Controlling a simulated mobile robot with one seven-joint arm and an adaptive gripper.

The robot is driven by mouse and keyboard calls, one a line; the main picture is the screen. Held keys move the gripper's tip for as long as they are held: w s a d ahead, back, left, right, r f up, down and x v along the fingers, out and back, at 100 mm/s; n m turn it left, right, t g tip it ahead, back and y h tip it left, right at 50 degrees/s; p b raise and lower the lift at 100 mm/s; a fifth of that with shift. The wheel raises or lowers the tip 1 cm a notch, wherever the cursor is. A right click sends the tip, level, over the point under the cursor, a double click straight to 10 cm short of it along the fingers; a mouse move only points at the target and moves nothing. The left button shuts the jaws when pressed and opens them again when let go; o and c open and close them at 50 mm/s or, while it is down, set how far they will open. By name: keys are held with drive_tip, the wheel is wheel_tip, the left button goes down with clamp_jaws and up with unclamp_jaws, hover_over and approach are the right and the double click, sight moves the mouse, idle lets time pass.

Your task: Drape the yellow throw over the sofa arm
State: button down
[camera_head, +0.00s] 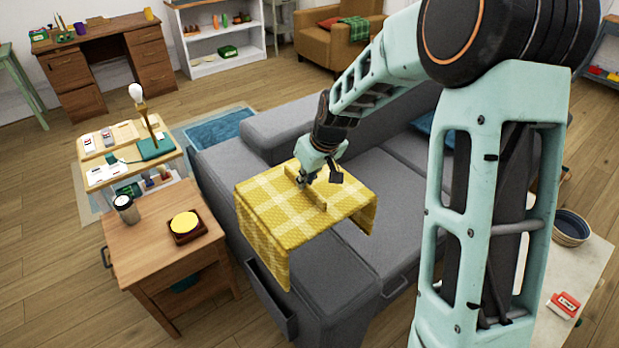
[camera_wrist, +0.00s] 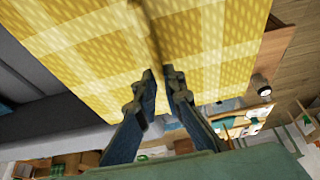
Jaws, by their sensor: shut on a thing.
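The yellow throw (camera_head: 290,203) has a pale check pattern and is pinched at a raised fold along its top. My gripper (camera_head: 307,180) is shut on that fold. The throw's two ends hang down, one at the left over the grey sofa's near arm and one at the right. In the wrist view the throw (camera_wrist: 100,50) fills the upper part and my gripper's fingers (camera_wrist: 160,75) meet at its fold. The grey sofa (camera_head: 378,225) lies beneath and around it. The throw hides part of the sofa arm, and I cannot tell whether it touches it.
A wooden side table (camera_head: 150,245) with a cup (camera_head: 126,209) and a yellow-topped round item (camera_head: 185,224) stands left of the sofa. A small shelf table (camera_head: 110,178) with a lamp-like item is behind it. A pale table (camera_head: 590,265) with a bowl (camera_head: 571,228) is at the right.

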wheel_tip(320, 180, down, 22)
drive_tip(key=b, duration=1.5)
drive_tip(key=shift+f, duration=0.15)
drive_tip(key=shift+f, duration=0.15)
drive_tip(key=c, duration=2.2)
unclamp_jaws()
drive_tip(key=shift+s, duration=0.1)
drive_tip(key=shift+o, duration=1.2)
